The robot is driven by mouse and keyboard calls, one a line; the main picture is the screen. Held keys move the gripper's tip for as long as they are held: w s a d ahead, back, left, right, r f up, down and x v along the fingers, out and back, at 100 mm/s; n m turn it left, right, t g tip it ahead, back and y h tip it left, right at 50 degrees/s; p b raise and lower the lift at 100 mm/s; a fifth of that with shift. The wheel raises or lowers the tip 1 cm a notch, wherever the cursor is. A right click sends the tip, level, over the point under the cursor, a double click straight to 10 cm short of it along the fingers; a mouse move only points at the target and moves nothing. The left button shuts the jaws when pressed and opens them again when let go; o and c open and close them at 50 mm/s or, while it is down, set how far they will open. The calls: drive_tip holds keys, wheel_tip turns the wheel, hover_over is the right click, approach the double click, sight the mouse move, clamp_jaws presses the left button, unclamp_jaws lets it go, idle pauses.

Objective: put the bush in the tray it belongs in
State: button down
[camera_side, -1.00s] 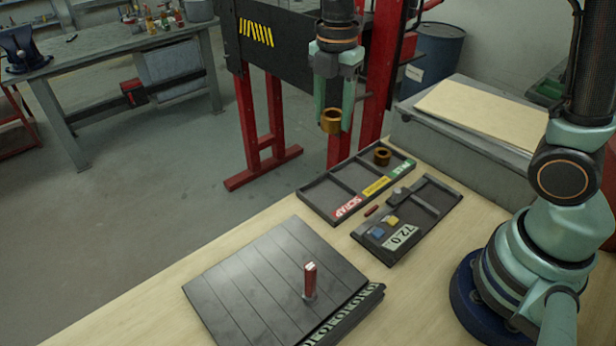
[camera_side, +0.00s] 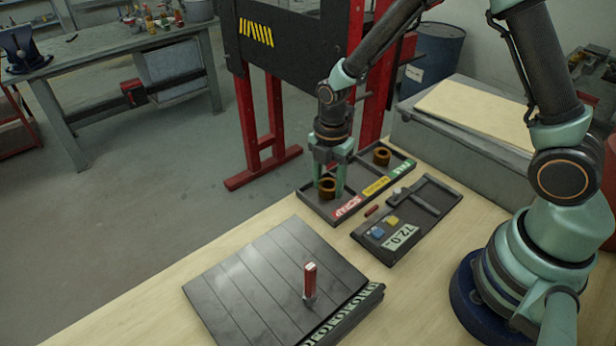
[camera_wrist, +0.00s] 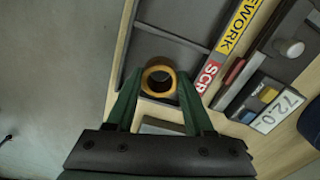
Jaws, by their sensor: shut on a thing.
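A bronze-brown ring-shaped bush (camera_side: 327,189) is held between the fingers of my gripper (camera_side: 329,182), low over the scrap compartment (camera_side: 309,194) of a dark three-part tray. I cannot tell whether it touches the compartment floor. In the wrist view the bush (camera_wrist: 159,79) sits between the fingertips of my gripper (camera_wrist: 160,82), with its hole facing the camera. The tray carries a red SCRAP label (camera_side: 349,206), a yellow rework label (camera_side: 376,186) and a green label (camera_side: 400,168). A second, similar bush (camera_side: 381,156) stands in the compartment by the green label.
A gauge unit (camera_side: 390,237) reading 72.0, with a blue and a yellow button, lies right of the tray.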

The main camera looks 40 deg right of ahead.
drive_tip(key=shift+f, duration=0.4)
drive_tip(key=shift+c, duration=1.4)
unclamp_jaws()
drive_tip(key=shift+f, duration=0.15)
wheel_tip(320, 180, up, 12)
drive_tip(key=s+d+r+m+t, duration=0.2)
drive_tip(key=s+r+m, duration=0.3)
drive_tip(key=m, duration=0.5)
drive_tip(key=s+d+r+m+t, duration=0.3)
drive_tip(key=r+m, duration=0.4)
drive_tip(key=m, duration=0.4)
drive_tip(key=shift+s+t, duration=0.3)
drive_tip(key=shift+s, duration=0.6)
